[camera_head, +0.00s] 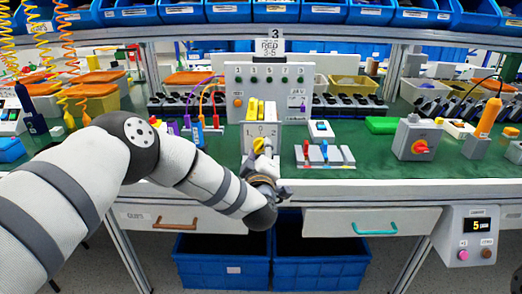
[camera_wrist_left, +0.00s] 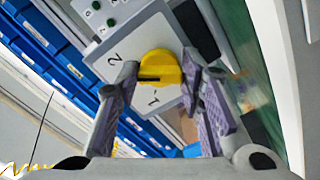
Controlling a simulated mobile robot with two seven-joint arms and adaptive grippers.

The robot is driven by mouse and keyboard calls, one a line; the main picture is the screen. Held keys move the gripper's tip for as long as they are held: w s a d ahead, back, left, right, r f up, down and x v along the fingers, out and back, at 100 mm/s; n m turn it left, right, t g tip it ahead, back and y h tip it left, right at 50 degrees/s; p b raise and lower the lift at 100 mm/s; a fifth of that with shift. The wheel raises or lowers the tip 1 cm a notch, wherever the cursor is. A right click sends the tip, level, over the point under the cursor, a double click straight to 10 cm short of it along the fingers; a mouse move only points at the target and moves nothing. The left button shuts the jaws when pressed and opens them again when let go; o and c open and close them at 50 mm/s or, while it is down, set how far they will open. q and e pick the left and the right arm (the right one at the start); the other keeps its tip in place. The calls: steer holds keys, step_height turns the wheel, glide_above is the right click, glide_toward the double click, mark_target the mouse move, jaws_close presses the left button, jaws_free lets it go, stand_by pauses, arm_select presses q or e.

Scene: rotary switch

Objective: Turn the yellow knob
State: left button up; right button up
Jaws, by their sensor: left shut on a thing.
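The yellow knob (camera_wrist_left: 160,70) sits on a light grey switch plate (camera_wrist_left: 107,62) with printed marks, among them a 2 and a 1. A dark line marks the knob's face. My left gripper (camera_wrist_left: 159,78) has one purple-padded finger on each side of the knob and is shut on it. In the head view the knob (camera_head: 259,145) shows as a small yellow patch on the front of the grey switch box (camera_head: 247,131), partly hidden by my left gripper (camera_head: 264,162). My right gripper is in neither view.
Several coloured levers (camera_head: 325,153) stand just right of the switch box. A grey box with a red rotary handle (camera_head: 419,147) is further right. A taller control panel (camera_head: 270,80) rises behind. Blue crates (camera_head: 320,265) stand below.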

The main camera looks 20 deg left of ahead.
arm_select(q)
steer(key=shift+r+m, duration=0.1)
steer(key=shift+m, duration=0.9)
steer(key=o, duration=1.2)
steer(key=shift+c, duration=0.2)
steer(key=v, duration=1.2)
